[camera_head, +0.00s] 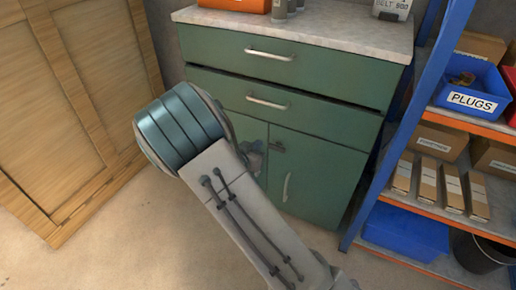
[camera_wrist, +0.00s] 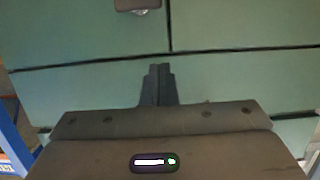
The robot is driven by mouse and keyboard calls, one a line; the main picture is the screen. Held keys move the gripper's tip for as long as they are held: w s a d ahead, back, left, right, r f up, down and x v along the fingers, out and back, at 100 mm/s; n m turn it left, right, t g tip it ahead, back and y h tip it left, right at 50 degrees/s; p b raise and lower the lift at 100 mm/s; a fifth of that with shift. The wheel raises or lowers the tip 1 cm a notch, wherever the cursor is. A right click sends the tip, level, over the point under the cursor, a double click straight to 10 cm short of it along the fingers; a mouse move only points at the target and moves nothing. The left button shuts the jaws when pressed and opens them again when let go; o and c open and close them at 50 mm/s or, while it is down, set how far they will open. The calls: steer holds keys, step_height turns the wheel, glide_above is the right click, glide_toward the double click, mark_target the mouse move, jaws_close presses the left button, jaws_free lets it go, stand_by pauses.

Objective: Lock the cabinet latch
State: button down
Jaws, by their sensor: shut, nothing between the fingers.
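The green cabinet (camera_head: 330,165) has two doors below its drawers. A small dark latch (camera_head: 277,147) sits at the top of the right door, near the seam between the doors. In the wrist view, which is upside down to the room, the latch (camera_wrist: 137,5) is cut off by the top edge, left of the door seam. My gripper (camera_wrist: 158,70) is shut and empty in front of the drawer area, apart from the latch in the picture. In the head view my arm hides most of the gripper and part of the left door. I cannot tell the latch's position.
A blue-framed shelf (camera_head: 403,125) with boxes and bins stands close on the cabinet's right. Wooden panels (camera_head: 70,95) stand on the left. Drawer handles (camera_head: 267,103) stick out above the doors. The floor (camera_head: 120,245) before the cabinet is clear at left.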

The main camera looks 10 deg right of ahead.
steer(key=w+d+f+b, duration=0.1)
steer(key=w, duration=0.1)
steer(key=w+d+f+b, duration=0.1)
steer(key=w+d+f, duration=0.1)
steer(key=w+d+f+b, duration=0.1)
steer(key=w+b, duration=0.1)
steer(key=shift+w+d+f, duration=0.15)
steer(key=shift+d+f, duration=0.15)
steer(key=shift+f, duration=0.7)
steer(key=shift+a+r+p, duration=0.15)
steer(key=shift+p, duration=0.2)
